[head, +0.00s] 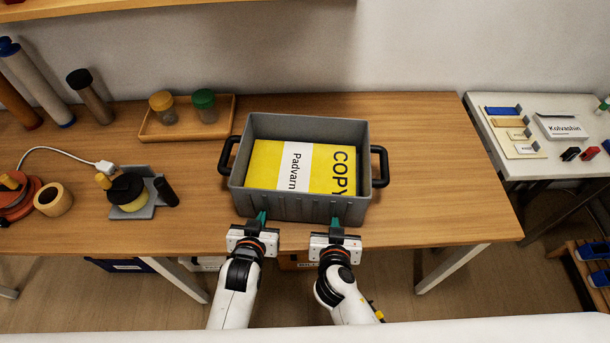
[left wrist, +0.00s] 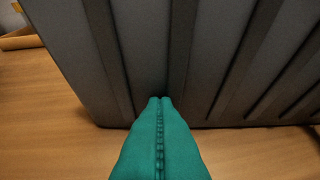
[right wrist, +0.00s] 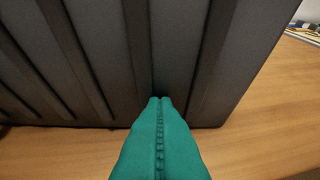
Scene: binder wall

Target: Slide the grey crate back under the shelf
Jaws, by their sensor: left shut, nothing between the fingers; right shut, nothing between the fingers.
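The grey crate (head: 300,207) stands upright on the wooden table, with a black handle at each end. A yellow and white packet marked COPY (head: 265,165) lies inside it. My left gripper (head: 262,217) is shut and empty, its tips at the left part of the crate's front wall. My right gripper (head: 335,221) is shut and empty at the right part of the same wall. In both wrist views the closed green fingers point at the ribbed grey wall, near its lower edge; I cannot tell if they touch it. The shelf (head: 180,9) shows at the top.
A wooden tray (head: 150,130) with two jars stands behind the crate on the left. A tape dispenser (head: 130,195) and tubes are further left. The table (head: 430,190) is clear to the right, and a strip behind the crate is bare up to the wall.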

